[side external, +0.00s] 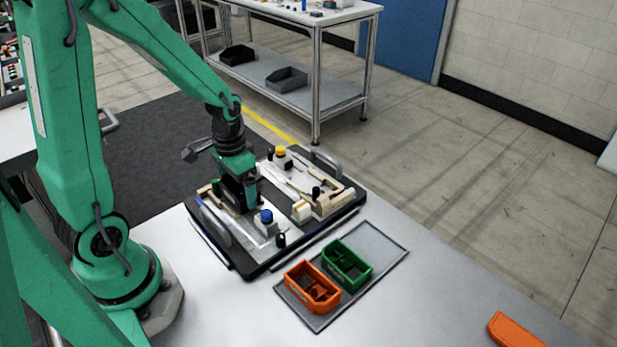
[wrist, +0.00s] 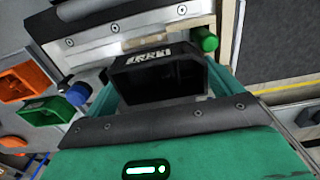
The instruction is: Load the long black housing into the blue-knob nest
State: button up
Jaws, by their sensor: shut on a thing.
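My gripper (side external: 243,200) is shut on the long black housing (wrist: 160,78), which sits between the green fingers in the wrist view and carries white lettering. In the side view the gripper points down over the left half of the dark pallet (side external: 250,273), beside the blue knob (side external: 266,216). The blue knob also shows in the wrist view (wrist: 78,94), left of the housing, and a green knob (wrist: 207,39) is at its upper right. The gripper mostly hides the nest, and I cannot tell whether the housing touches it.
A second nest with a yellow knob (side external: 280,151) fills the pallet's far half. Metal handles (side external: 326,163) stand at its ends. An orange bin (side external: 313,287) and a green bin (side external: 347,264) stand on a grey tray (side external: 384,240) in front. The table at front right is mostly clear.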

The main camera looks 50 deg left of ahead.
jog(key=shift+f, duration=0.4)
jog(key=o, duration=0.8)
jog(key=shift+c, duration=0.2)
jog(key=shift+r, duration=0.2)
jog(key=shift+r, duration=3.75)
